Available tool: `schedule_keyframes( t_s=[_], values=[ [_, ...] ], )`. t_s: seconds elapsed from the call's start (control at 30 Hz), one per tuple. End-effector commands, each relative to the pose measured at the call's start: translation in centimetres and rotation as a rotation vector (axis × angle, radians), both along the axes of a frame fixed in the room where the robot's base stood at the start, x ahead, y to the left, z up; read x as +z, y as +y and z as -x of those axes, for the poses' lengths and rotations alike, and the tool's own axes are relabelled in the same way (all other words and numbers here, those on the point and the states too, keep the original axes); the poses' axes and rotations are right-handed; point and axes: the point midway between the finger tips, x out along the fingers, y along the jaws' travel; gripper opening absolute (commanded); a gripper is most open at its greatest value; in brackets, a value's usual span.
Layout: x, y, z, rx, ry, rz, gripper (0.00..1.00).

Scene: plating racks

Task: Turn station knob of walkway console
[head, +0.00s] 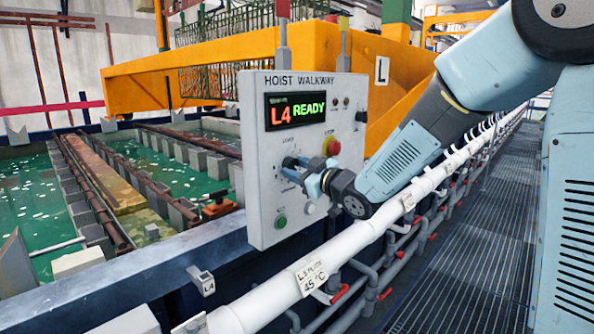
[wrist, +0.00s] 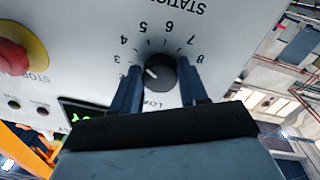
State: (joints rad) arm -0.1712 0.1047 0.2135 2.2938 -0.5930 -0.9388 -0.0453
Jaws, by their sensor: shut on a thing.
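The walkway console (head: 256,180) is a pale upright panel headed HOIST WALKWAY; its lit display (head: 296,110) reads L4 READY. The station knob (wrist: 160,74) is round and black with a white pointer mark, inside a printed number dial. In the wrist view the panel appears upside down, and the pointer faces left, toward the low numbers; its exact number is unclear. My gripper (wrist: 161,66) is shut on the knob, one dark finger on each side. In the head view my gripper (head: 297,172) reaches the panel from the right and partly hides the dial.
A red stop button (head: 331,146) on yellow sits just above my gripper. A green button (head: 281,222) and a pale button (head: 309,207) are below. White pipe (head: 345,240) runs below my forearm. The grated walkway (head: 470,230) at right is clear.

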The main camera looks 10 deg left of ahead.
Motion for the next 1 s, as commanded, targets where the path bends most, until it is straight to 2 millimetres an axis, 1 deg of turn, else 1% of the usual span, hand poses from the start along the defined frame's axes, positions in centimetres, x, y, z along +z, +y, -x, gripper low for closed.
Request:
schedule_keyframes(
  t_s=[0.2,0.57,0.6,0.83,0.87,1.0],
  values=[
    [0.01,-0.03,-0.02,0.000,-0.031,0.024,0.13],
    [-0.01,-0.02,-0.01,0.000,-0.034,0.026,0.13],
    [-0.01,-0.02,-0.01,0.000,-0.034,0.026,0.45],
    [-0.02,0.00,-0.01,0.001,-0.034,0.027,0.67],
    [-0.02,0.00,-0.01,0.001,-0.034,0.027,0.69],
    [-0.02,0.00,-0.01,0.001,-0.034,0.027,0.69]
  ],
)
